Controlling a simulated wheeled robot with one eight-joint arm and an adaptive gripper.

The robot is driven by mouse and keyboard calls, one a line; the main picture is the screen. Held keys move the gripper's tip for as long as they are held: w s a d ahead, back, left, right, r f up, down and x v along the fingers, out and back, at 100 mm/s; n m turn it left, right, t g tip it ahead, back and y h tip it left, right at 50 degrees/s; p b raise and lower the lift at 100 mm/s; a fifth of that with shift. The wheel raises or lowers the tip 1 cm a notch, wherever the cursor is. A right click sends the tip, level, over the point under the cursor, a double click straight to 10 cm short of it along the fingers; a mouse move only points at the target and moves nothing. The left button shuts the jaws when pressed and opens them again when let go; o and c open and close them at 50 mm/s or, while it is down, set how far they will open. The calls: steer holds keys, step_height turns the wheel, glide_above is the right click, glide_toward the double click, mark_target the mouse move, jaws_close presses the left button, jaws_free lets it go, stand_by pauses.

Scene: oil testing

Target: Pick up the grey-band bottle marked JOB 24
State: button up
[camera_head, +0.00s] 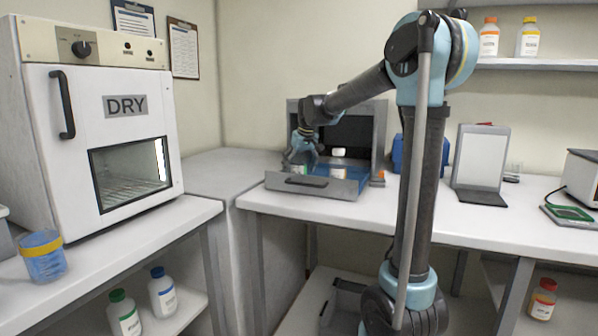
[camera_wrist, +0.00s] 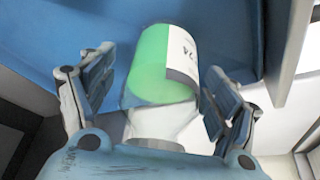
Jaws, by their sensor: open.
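My gripper (camera_head: 302,158) is open and reaches down into a grey box with a lowered front (camera_head: 312,185) and a blue floor, on the back bench. In the wrist view, a bottle (camera_wrist: 153,65) lies on the blue floor between my two open fingers, its clear narrower end towards my palm. The fingers stand to either side, and I see no clear contact.
A white oven marked DRY (camera_head: 125,120) stands at left, a beaker of blue liquid (camera_head: 43,256) before it. A grey stand with a white panel (camera_head: 480,160) is right of my arm. Bottles stand on shelves. The box's wall (camera_wrist: 296,40) is close right of my fingers.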

steer(key=c, duration=1.5)
steer(key=shift+r, duration=0.1)
